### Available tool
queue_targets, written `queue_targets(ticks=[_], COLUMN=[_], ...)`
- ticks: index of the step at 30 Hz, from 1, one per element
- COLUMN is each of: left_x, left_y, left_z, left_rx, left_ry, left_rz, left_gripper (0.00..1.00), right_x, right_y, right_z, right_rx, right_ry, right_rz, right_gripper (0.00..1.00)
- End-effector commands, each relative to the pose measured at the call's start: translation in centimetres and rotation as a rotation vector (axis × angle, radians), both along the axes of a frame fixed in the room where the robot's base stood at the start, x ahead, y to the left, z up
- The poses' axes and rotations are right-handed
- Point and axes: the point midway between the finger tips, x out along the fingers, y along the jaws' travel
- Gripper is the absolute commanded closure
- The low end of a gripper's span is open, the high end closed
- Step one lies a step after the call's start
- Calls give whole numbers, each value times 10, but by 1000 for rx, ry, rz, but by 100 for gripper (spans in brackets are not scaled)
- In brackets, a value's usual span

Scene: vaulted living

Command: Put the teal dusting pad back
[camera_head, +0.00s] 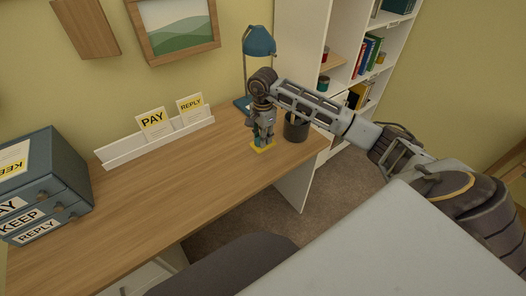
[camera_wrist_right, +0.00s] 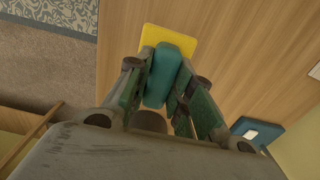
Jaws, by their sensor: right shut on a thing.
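The teal dusting pad (camera_wrist_right: 162,72) is between the fingers of my right gripper (camera_wrist_right: 160,90) in the right wrist view. My right gripper (camera_head: 264,138) is shut on it, pointing down over the desk near its right end. A yellow square (camera_wrist_right: 168,40) lies flat on the desk under the pad; it also shows in the head view (camera_head: 263,146). I cannot tell whether the pad touches the yellow square. The pad is mostly hidden by the fingers in the head view. My left gripper is not in view.
A dark cup (camera_head: 297,128) stands just right of the gripper. A blue lamp (camera_head: 259,42) stands behind it. A white rack (camera_head: 160,140) with PAY and REPLY cards is along the wall. A blue drawer box (camera_head: 50,175) is at left. The desk's middle (camera_head: 150,190) is clear.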

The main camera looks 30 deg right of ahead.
Motion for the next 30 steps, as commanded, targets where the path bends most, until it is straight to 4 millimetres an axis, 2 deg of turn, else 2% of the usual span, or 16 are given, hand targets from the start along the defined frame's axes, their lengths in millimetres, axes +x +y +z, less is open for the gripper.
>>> queue_targets(ticks=[3, 6, 20, 30], left_x=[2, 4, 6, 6], left_y=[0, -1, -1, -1], left_z=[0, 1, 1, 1], left_rx=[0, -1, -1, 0], left_ry=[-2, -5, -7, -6], left_rz=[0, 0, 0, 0], left_gripper=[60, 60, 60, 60], right_x=[-1, 0, 0, 0], right_y=[0, 1, 0, 1], right_z=[-18, -27, -33, -64], right_rx=[1, 2, 0, 2], right_ry=[3, 0, 0, 1], right_rz=[-2, 0, 0, 0], right_gripper=[100, 100, 100, 100])
